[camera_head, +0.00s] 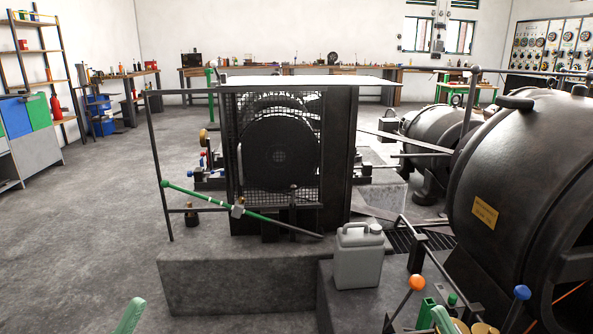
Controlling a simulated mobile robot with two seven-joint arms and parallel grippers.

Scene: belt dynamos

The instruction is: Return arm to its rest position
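A long green lever arm (205,199) slants across the front of a mesh-guarded machine (279,150), from a green knob at the upper left down to a dark end at the lower right. A grey clamp (238,211) sits on its middle. Two curved green pieces show at the bottom edge, one at the left and one at the right; they seem to be parts of my own arms. Nothing is seen touching the lever arm.
At the right are a large dark drum (530,170) and levers with an orange knob (417,282) and a blue knob (522,292). The floor at the left is clear.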

